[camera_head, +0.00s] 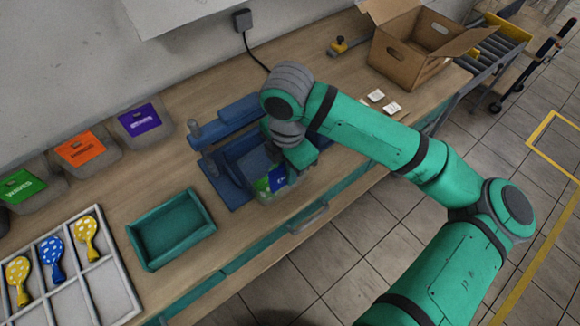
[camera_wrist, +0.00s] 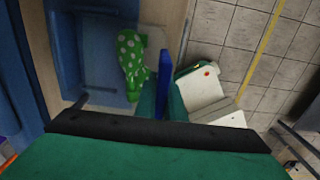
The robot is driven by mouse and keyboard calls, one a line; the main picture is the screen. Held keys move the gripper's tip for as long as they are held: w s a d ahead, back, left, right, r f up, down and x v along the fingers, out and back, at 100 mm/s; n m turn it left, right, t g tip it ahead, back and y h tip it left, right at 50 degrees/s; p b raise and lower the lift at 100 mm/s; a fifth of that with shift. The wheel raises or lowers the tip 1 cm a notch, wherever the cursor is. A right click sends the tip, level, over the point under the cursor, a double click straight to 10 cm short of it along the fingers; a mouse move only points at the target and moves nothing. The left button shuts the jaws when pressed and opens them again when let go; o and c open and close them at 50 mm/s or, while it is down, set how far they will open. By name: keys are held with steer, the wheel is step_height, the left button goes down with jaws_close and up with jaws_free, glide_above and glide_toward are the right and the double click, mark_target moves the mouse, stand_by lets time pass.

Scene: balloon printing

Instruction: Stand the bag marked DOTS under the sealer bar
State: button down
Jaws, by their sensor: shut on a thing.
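My gripper (camera_head: 298,160) is shut on a clear bag (camera_head: 268,188) at the blue sealer (camera_head: 213,175) on the bench. The bag has a blue label (camera_head: 278,178) whose lettering is too small to read, and something green inside. In the wrist view, a green balloon with white dots (camera_wrist: 130,58) lies left of the upright blue label (camera_wrist: 164,80), which is between my fingers (camera_wrist: 162,105). The sealer's blue bar (camera_head: 222,122) is behind the bag. My wrist hides part of the sealer, so I cannot tell whether the bag touches its base.
An empty teal tray (camera_head: 170,228) stands left of the sealer. A divided tray (camera_head: 118,290) holds spotted balloons at the far left. A cardboard box (camera_head: 405,62) and small white cards (camera_head: 376,95) are at the right. The bench's front edge is close.

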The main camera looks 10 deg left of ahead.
steer(key=shift+w+f, duration=0.2)
steer(key=shift+f, duration=0.75)
steer(key=shift+w+a, duration=0.5)
steer(key=shift+a, duration=0.2)
steer(key=shift+w+a, duration=0.45)
steer(key=shift+a, duration=0.2)
steer(key=shift+w+a+f, duration=0.15)
steer(key=shift+w+a, duration=0.7)
steer(key=shift+a, duration=0.05)
steer(key=shift+w+a+f, duration=0.15)
steer(key=shift+w+a, duration=0.65)
steer(key=shift+a, duration=0.1)
steer(key=shift+w+a, duration=0.1)
steer(key=shift+a, duration=0.3)
steer(key=shift+d, duration=0.1)
steer(key=shift+d, duration=0.1)
steer(key=c, duration=1.8)
jaws_free()
steer(key=shift+o, duration=0.2)
